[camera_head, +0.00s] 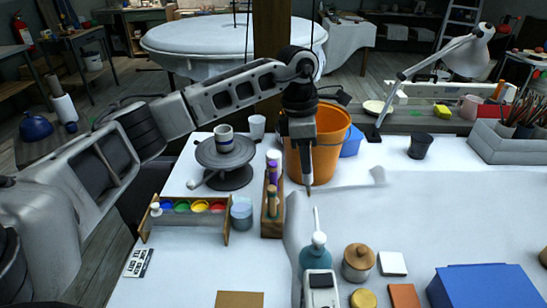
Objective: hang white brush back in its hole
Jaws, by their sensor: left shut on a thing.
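My left gripper (303,140) points down in front of the orange bucket, shut on a slim brush. Only the brush's lower end (308,180) shows, pointing down; its handle is mostly hidden by the gripper. The wooden brush stand (272,222) is on the white table, left of and a little below the gripper in the picture. Brushes with purple and pale handles (272,175) stand in it. Its holes are too small to make out, and the held brush appears apart from it.
The orange bucket (330,145) stands close behind the gripper. A turntable with a cup (224,150) and a paint rack (185,218) are left of the stand. A teal bottle (316,255) and a wooden-lidded jar (358,265) stand in front. The table's right middle is clear.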

